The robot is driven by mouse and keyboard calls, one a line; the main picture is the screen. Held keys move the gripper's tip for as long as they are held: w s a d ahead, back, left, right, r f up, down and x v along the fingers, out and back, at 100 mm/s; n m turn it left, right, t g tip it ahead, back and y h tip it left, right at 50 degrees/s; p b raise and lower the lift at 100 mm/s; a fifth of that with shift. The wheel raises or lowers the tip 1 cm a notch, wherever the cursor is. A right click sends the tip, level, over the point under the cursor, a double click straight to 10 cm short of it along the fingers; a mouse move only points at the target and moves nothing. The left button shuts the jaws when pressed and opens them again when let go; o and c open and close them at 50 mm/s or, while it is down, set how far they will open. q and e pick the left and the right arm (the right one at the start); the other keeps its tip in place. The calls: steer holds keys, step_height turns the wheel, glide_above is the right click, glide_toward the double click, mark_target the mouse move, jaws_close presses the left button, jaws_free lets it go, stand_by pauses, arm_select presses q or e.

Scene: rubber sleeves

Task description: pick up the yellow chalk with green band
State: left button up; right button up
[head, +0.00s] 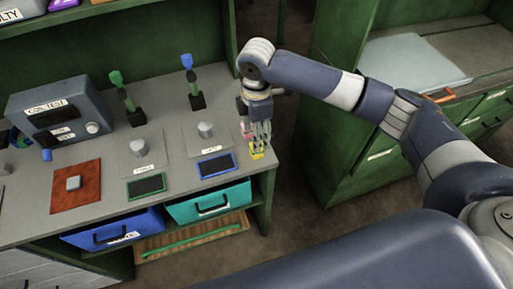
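My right gripper (261,139) points down over the right front corner of the grey workbench (228,139). Its fingers are around or just above a small yellow piece (256,154), which may be the yellow chalk. The fingers cover much of it, and a green band cannot be made out for certain. A small pink piece (246,130) shows just left of the fingers. Whether the fingers touch or grip the yellow piece is too small to tell. My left gripper is not in view.
On the bench are a grey test box (60,110), green-handled and blue-handled stands (195,101), grey knobs on plates (206,130) and a blue-framed dark pad (217,166). Blue and teal drawers (210,204) sit below. A green cabinet (350,165) stands right, across a floor gap.

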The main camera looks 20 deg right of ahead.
mark_target(260, 154)
step_height(260, 154, down, 6)
steer(key=shift+s+f+p, duration=0.1)
steer(key=shift+f+p, duration=0.15)
steer(key=shift+p, duration=0.5)
steer(key=c, duration=1.2)
